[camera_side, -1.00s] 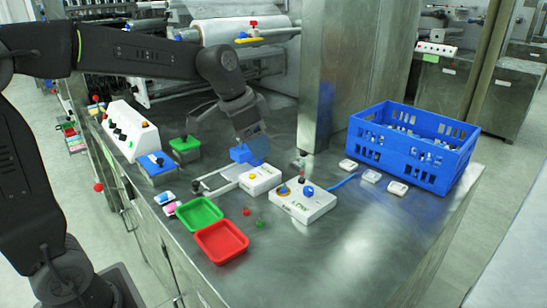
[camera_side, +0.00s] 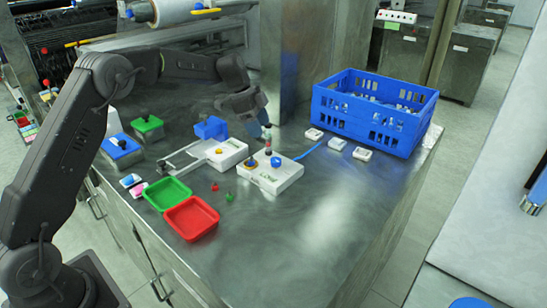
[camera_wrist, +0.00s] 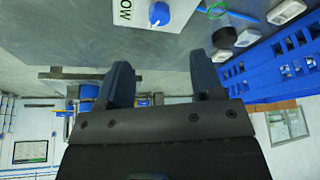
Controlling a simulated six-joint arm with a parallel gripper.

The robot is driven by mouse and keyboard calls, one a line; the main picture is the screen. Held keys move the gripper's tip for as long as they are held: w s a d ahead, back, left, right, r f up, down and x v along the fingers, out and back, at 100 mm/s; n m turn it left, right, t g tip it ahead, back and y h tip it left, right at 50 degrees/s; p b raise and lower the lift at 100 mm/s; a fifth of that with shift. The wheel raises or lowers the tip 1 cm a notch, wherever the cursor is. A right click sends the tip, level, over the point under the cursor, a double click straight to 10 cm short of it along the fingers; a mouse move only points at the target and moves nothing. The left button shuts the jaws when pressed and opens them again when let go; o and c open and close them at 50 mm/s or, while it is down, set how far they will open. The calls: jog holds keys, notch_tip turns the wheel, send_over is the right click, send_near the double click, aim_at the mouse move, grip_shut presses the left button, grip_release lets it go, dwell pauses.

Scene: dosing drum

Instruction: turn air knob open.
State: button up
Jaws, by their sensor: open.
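I cannot read which one is the air knob. In the wrist view, part of this box (camera_wrist: 128,14) and the blue knob (camera_wrist: 159,14) with a white pointer mark show at the top edge. My gripper (camera_wrist: 163,80) is open and empty, its two dark fingers apart. In the side view my gripper (camera_side: 262,117) is above and behind the box, apart from both knobs.
A blue crate (camera_side: 335,108) and small white blocks (camera_side: 337,144) are to the right. Another white box (camera_side: 222,154) is left. Green (camera_side: 166,195) and red (camera_side: 191,219) trays sit in front.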

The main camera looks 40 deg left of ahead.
aim_at(275, 159)
jog(key=x, duration=1.1)
jog(key=shift+d+f, duration=0.1)
jog(key=shift+f, duration=0.05)
